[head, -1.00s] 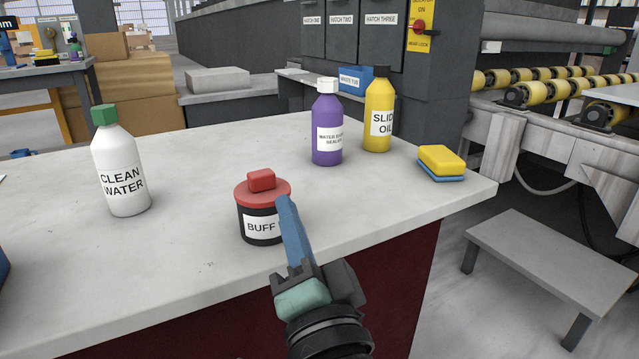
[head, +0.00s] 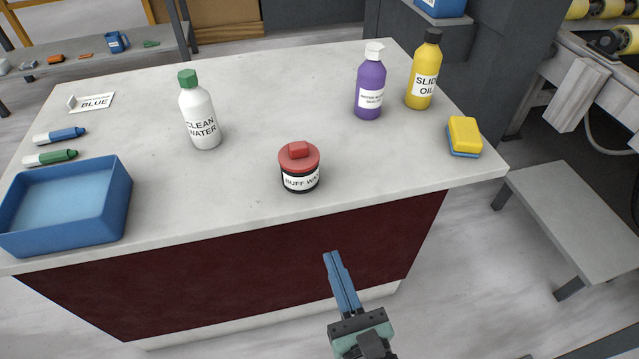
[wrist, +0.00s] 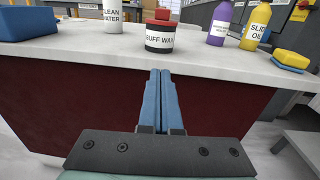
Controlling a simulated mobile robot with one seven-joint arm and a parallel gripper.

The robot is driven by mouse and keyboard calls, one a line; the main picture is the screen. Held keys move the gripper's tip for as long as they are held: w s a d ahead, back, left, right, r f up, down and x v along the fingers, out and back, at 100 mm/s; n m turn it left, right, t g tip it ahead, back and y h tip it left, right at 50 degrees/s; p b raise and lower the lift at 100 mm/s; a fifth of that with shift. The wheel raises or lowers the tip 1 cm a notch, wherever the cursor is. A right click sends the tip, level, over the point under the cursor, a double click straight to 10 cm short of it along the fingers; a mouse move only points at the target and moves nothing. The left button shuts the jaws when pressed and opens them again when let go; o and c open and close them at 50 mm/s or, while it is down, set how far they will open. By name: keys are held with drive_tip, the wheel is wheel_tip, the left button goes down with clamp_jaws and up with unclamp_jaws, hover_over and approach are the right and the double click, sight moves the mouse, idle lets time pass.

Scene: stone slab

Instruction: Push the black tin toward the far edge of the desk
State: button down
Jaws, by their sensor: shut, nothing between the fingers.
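The black tin (head: 300,182) has a red lid with a red block-shaped knob and a white label reading "BUFF WA…". It stands upright near the front edge of the pale stone-topped desk (head: 265,205). It also shows in the wrist view (wrist: 159,38), beyond the fingertips. My gripper (head: 332,256) has its blue fingers shut with nothing between them. It is in front of the desk's near edge, apart from the tin. In the wrist view its fingers (wrist: 160,74) point toward the desk, below the tin.
A white bottle (head: 200,115) stands behind-left of the tin; purple (head: 369,88) and yellow (head: 423,75) bottles stand behind-right. A sponge (head: 464,136) lies at the right edge, a blue tray (head: 65,205) at the left. The desk directly behind the tin is clear.

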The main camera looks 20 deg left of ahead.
sight(306, 189)
drive_tip(key=b+x, duration=0.2)
drive_tip(key=x, duration=1.1)
drive_tip(key=shift+a, duration=0.15)
drive_tip(key=shift+w+a, duration=0.15)
drive_tip(key=shift+w, duration=0.15)
drive_tip(key=shift+w, duration=0.1)
drive_tip(key=shift+x, duration=1.85)
